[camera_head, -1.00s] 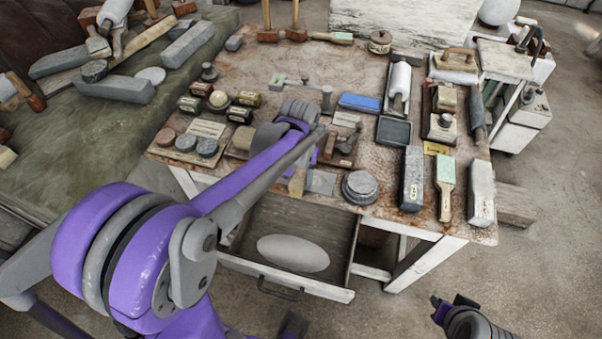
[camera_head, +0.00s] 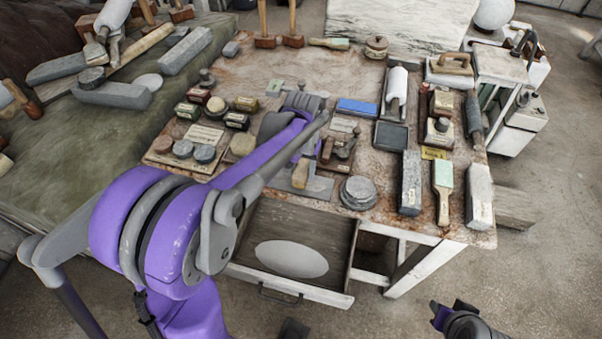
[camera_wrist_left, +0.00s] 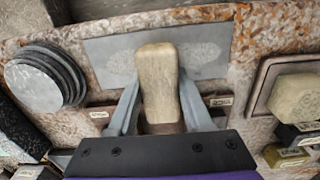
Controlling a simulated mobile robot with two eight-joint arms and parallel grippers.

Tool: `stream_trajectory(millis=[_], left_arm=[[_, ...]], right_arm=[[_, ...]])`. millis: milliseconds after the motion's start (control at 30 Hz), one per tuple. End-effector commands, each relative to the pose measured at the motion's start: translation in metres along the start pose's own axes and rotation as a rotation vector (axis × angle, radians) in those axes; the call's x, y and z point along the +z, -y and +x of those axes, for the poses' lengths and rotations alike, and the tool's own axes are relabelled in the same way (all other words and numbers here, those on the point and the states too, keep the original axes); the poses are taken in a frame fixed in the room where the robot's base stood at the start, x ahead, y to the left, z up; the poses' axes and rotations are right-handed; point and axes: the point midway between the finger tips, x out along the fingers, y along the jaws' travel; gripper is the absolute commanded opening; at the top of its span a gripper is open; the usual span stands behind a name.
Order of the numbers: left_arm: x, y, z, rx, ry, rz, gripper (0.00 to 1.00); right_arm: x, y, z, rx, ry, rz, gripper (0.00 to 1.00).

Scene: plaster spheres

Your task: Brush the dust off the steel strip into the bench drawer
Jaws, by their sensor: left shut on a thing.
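My left gripper (camera_head: 304,152) is shut on a brush (camera_head: 301,173) with a pale wooden block-like body, held over the steel strip. In the left wrist view the brush (camera_wrist_left: 158,80) sits between the two grey fingers of the left gripper (camera_wrist_left: 158,108). The steel strip (camera_head: 318,188) is a flat grey plate by the bench's front edge. In the wrist view, whitish dust patches show on the strip (camera_wrist_left: 211,48) on both sides of the brush. I cannot tell whether the brush touches it. The bench drawer (camera_head: 345,262) is pulled open below. My right gripper (camera_head: 449,309) is low at the bottom right, away from the bench.
A pale oval (camera_head: 291,258) lies in the drawer. Stacked round grey discs (camera_head: 358,192) stand right of the strip. Round pieces on a board (camera_head: 183,149) lie left. Blocks and a green-and-wood brush (camera_head: 443,188) line the right side. Floor at the right front is clear.

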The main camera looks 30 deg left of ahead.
Motion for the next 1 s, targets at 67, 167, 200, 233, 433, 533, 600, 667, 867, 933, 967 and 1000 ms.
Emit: stream_trajectory(millis=[67,167,200,233,433,533,600,667,867,933,967,1000], left_arm=[[-0.003,0.000,0.000,-0.001,-0.008,0.001,0.05],[-0.003,0.000,0.000,-0.001,-0.009,0.001,0.05],[-0.003,0.000,0.000,-0.001,-0.009,0.001,0.05],[-0.003,0.000,-0.001,-0.001,-0.010,0.001,0.05],[0.006,0.000,-0.007,-0.001,-0.010,0.001,0.05],[0.014,0.000,-0.012,0.000,-0.009,0.001,0.05],[0.018,0.000,-0.014,0.000,-0.008,0.001,0.05],[0.020,0.000,-0.015,-0.001,-0.008,0.001,0.05],[0.020,0.000,-0.014,-0.001,-0.007,0.001,0.05],[0.021,0.000,-0.012,-0.001,-0.016,0.001,0.05],[0.021,0.000,-0.011,-0.001,-0.023,0.001,0.05],[0.021,0.000,-0.010,-0.001,-0.030,0.001,0.05]], right_arm=[[0.000,0.000,0.000,0.000,0.000,0.000,0.27],[0.000,0.000,0.000,0.000,0.000,0.000,0.27],[0.000,0.000,0.000,0.000,0.000,0.000,0.27],[0.000,0.000,0.000,0.000,0.000,0.000,0.27],[-0.003,0.000,-0.004,0.000,-0.002,0.000,0.27],[-0.006,0.000,-0.007,0.000,-0.004,0.000,0.27],[-0.007,0.000,-0.008,0.000,-0.005,0.000,0.27],[-0.007,0.000,-0.008,0.000,-0.005,0.000,0.27],[-0.006,0.000,-0.007,0.000,-0.005,0.000,0.27],[-0.005,0.000,-0.006,0.000,-0.004,0.000,0.27],[-0.005,0.000,-0.005,0.000,-0.003,0.000,0.27],[-0.004,0.000,-0.005,0.000,-0.003,0.000,0.27]])
